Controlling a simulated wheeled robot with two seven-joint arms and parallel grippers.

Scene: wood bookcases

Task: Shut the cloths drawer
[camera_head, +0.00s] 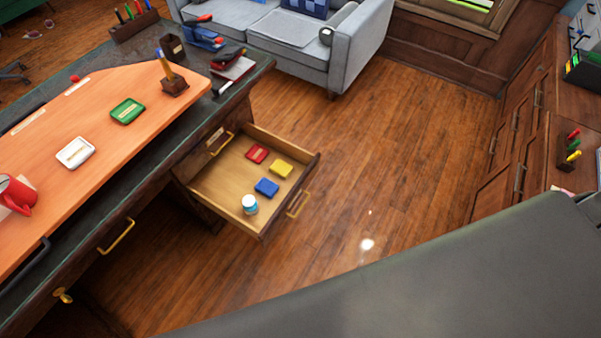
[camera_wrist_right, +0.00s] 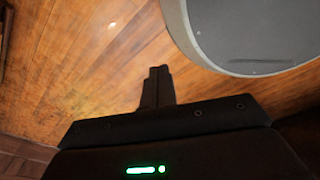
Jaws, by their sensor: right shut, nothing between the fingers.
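The cloths drawer (camera_head: 228,182) is pulled open from the dark desk in the head view. It holds folded red (camera_head: 257,154), yellow (camera_head: 281,169) and blue (camera_head: 266,187) cloths, and a small white bottle with a blue band (camera_head: 250,204). Its brass handle (camera_head: 299,204) is on the front panel, with nothing touching it. My right gripper (camera_wrist_right: 158,72) shows in the right wrist view, its fingers together and empty above the wooden floor. The drawer is not in that view. My left gripper is not in view.
The desk top (camera_head: 135,160) carries an orange mat, a red mug (camera_head: 17,193), card holders and a stapler. A grey sofa (camera_head: 290,45) stands behind and a wooden cabinet (camera_head: 515,130) at the right. Open floor (camera_head: 390,170) lies right of the drawer. My own dark body part covers the lower right.

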